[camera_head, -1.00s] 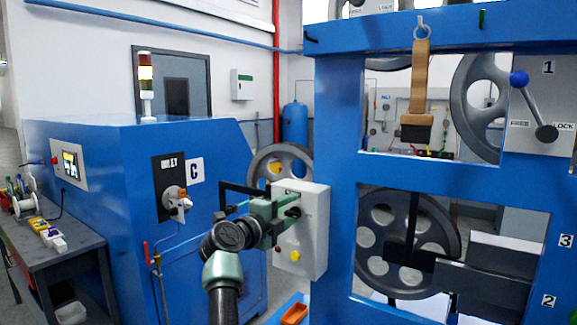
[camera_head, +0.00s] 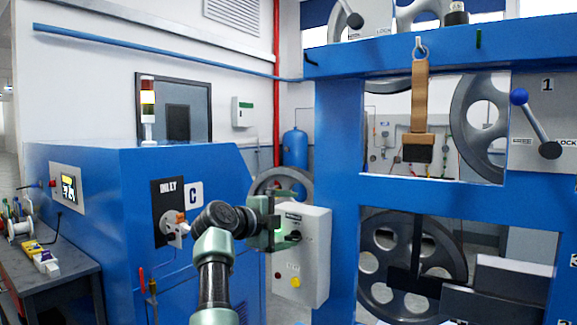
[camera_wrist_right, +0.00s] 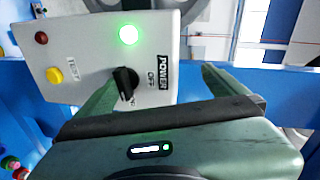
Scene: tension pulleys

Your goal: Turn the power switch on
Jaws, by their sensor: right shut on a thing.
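The power switch is a black knob (camera_head: 294,236) on the front of a light grey control box (camera_head: 314,262) fixed to the blue frame. In the right wrist view the knob (camera_wrist_right: 125,83) sits beside the labels "POWER" and "OFF", and a green lamp (camera_wrist_right: 128,35) on the box glows. My right gripper (camera_head: 283,222) is at the box front, shut on the knob. In the wrist view its fingers (camera_wrist_right: 160,83) look well apart, with the knob close to the left one. Which way the knob points is not clear. My left gripper is not in view.
The box also carries a yellow button (camera_wrist_right: 54,75) and a red one (camera_wrist_right: 41,38). The blue frame (camera_head: 337,150) with pulleys stands right of it. A blue machine (camera_head: 110,200) stands left, with a grey workbench (camera_head: 75,278) beside it.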

